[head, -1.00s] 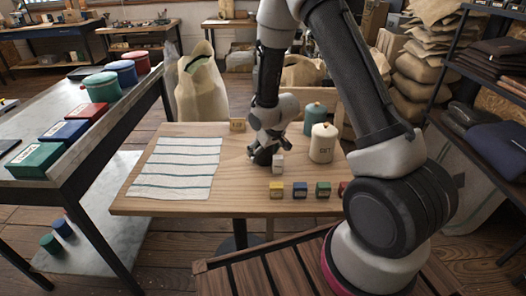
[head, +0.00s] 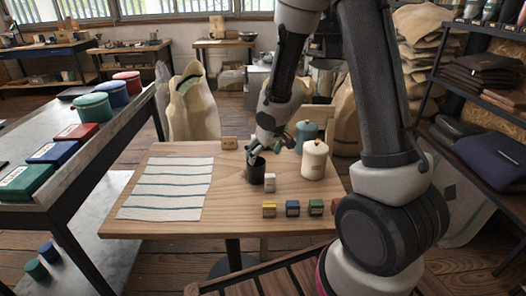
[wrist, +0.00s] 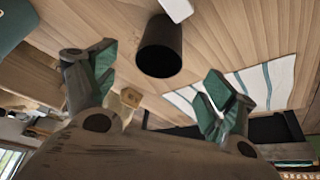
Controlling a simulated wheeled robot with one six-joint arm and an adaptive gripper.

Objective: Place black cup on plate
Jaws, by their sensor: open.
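The black cup (head: 255,170) stands upright on the wooden table, just behind a small white block (head: 270,183). My gripper (head: 266,148) is above the cup at its far right side in the head view. In the wrist view the fingers of my gripper (wrist: 160,72) are spread wide and empty. The black cup (wrist: 160,48) shows there beyond the fingertips, roughly centred between them. I cannot make out a plate in either view.
A striped cloth (head: 168,187) lies flat on the table's left. A cream canister (head: 314,160) and a teal canister (head: 305,132) stand right of the cup. Small coloured blocks (head: 292,208) line the front. A wooden block (head: 229,142) sits at the back.

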